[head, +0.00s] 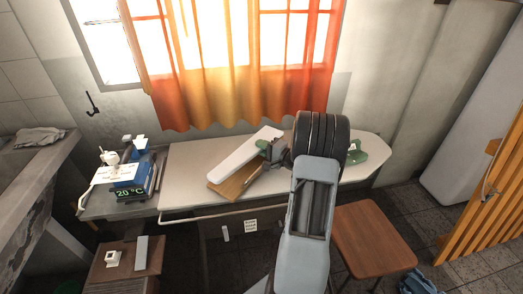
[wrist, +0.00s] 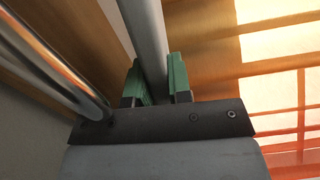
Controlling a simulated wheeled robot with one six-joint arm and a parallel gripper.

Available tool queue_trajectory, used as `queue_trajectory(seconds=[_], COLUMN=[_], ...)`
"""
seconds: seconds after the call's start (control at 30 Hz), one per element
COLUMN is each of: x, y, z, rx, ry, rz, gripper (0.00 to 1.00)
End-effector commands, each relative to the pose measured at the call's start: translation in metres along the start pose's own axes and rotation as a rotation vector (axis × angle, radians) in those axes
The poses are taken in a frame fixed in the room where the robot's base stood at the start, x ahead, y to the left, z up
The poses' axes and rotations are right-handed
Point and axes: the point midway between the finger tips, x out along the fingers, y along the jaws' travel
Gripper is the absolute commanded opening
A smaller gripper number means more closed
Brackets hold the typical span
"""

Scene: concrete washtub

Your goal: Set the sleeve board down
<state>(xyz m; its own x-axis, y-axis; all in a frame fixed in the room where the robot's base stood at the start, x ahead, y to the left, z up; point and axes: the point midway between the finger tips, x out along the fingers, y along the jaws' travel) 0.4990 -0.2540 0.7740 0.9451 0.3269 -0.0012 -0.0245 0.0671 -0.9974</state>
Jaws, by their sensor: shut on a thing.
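The sleeve board (head: 240,155) has a long white padded top over a wooden base (head: 236,184). In the head view it lies slantwise over the left-middle part of the white ironing table (head: 187,165). My gripper (head: 265,147) reaches it from the right with green fingertips. In the wrist view my gripper (wrist: 157,85) is shut on a grey post (wrist: 146,35) of the sleeve board, with a green pad on each side. The base looks close to the table; I cannot tell if it touches. My arm hides part of the table.
A green object (head: 357,153) stands on the table's right part. A blue and white machine (head: 128,170) is on the left. A wooden stool (head: 372,237) stands at front right. Orange curtains (head: 235,80) hang behind. The table's left end is bare.

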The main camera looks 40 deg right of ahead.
Motion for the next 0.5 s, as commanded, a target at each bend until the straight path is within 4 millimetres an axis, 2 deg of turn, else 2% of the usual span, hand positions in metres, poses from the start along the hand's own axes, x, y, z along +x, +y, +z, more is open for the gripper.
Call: queue_trajectory(seconds=[0.2,0.23,0.5], x=[0.0001,0.0,0.0], y=[0.0001,0.0018,0.0015], z=[-0.0004,-0.0001,0.0], rx=[-0.005,-0.003,-0.002], ry=[-0.001,0.0,-0.001], rz=[-0.004,0.0,-0.001], gripper=[0.0,0.21,0.44])
